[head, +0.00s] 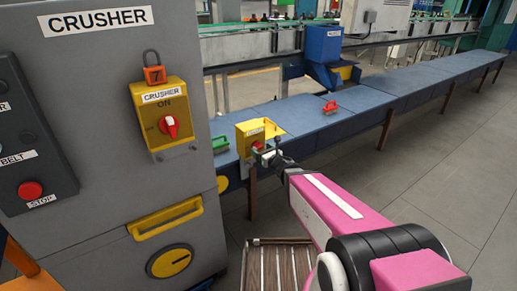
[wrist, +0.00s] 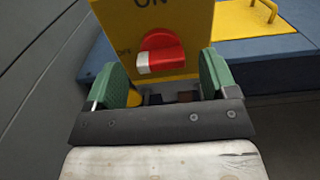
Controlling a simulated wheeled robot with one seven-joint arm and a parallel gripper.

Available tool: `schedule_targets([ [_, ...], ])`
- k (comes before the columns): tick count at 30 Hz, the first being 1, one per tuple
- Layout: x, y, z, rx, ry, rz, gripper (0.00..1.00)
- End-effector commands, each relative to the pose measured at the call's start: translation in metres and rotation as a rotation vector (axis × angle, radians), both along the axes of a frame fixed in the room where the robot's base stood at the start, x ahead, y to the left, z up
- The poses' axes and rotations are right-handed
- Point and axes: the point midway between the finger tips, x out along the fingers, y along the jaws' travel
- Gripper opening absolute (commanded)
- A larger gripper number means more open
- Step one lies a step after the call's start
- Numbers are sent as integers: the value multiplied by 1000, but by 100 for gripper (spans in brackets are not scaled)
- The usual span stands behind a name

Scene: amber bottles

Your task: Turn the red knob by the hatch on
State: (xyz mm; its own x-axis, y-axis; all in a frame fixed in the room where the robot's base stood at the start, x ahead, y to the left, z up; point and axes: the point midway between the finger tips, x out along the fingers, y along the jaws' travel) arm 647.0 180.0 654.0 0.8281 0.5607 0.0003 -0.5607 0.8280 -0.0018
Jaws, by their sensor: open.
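The red knob (wrist: 160,53) sits on the front of a yellow switch box (wrist: 184,18) marked ON at its top. The knob's white tip points left, towards a partly readable label at the left edge. In the head view the yellow box (head: 247,139) stands by the blue bench, and its knob is partly hidden by my gripper (head: 268,157). In the wrist view my gripper (wrist: 164,76) is open, one green pad on each side of the knob with gaps. I cannot tell how deep the knob lies between them. The yellow hatch (wrist: 250,18) with a handle lies behind, right.
A grey cabinet (head: 90,75) on the left carries another yellow CRUSHER switch (head: 165,117) with a red knob and an orange padlock (head: 154,75). A red-handled item (head: 330,107) and a green item (head: 219,144) lie on the blue bench (head: 375,97). The floor at right is clear.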

Motion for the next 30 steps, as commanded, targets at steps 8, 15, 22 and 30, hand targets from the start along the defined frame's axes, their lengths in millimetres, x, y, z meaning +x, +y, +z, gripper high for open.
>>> schedule_targets([
  [8,23,16,-1,2,1,-1,79],
  [15,25,17,0,2,1,-1,79],
  [22,25,17,0,2,1,-1,36],
  [30,25,17,0,9,6,-1,29],
])
